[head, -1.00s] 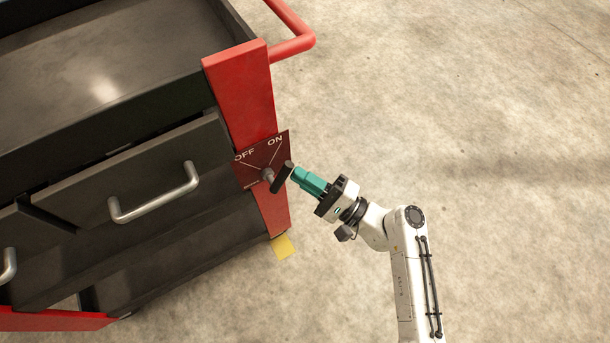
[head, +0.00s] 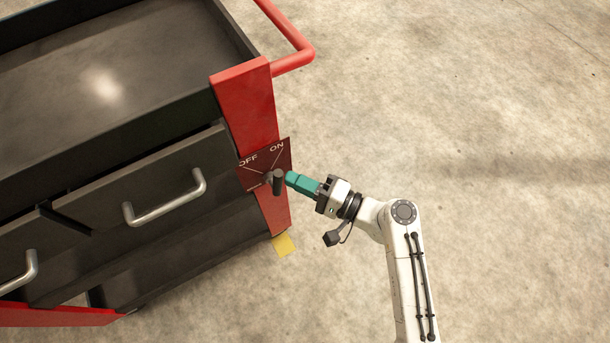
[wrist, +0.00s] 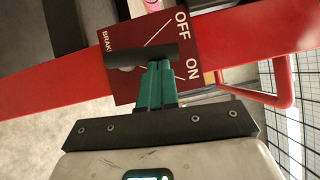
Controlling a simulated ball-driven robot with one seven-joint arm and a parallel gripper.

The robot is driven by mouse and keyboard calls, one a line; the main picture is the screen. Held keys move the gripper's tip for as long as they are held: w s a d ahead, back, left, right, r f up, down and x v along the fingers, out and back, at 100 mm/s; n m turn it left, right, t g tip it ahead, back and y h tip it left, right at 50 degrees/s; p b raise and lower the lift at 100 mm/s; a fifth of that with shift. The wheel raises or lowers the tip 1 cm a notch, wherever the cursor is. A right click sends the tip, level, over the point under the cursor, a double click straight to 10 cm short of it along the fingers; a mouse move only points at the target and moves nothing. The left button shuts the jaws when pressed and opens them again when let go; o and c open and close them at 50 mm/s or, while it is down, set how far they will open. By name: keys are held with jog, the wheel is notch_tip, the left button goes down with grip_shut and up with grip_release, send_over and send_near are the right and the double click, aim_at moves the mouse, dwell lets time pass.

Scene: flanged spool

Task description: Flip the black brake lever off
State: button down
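The black brake lever (head: 278,182) is a short dark bar on a pivot in front of a dark red plate (head: 250,178) marked OFF and ON. In the wrist view the lever (wrist: 142,55) lies across the plate, its right end between the OFF and ON labels; its exact setting is hard to tell. My gripper (head: 289,179) has teal fingers, which are together with nothing visible between them. Their tips are at the lever's right side in the head view. In the wrist view the fingertips (wrist: 160,66) meet the lever's lower edge; contact is not certain.
The plate is on the red corner post (head: 246,103) of a black tool trolley with drawers. A drawer handle (head: 166,203) sticks out left of the lever. A red push handle (head: 300,58) juts out above. The concrete floor to the right is clear.

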aim_at(281, 188)
jog(key=s+a+n+h+p, duration=0.1)
jog(key=n+p, duration=0.1)
jog(key=s+a+r+n+h+p, duration=0.1)
jog(key=a+n+h+p, duration=0.1)
jog(key=shift+r+g, duration=0.2)
jog(key=shift+g, duration=0.1)
jog(key=shift+s+a, duration=0.15)
dwell(0.6)
jog(key=shift+p, duration=0.3)
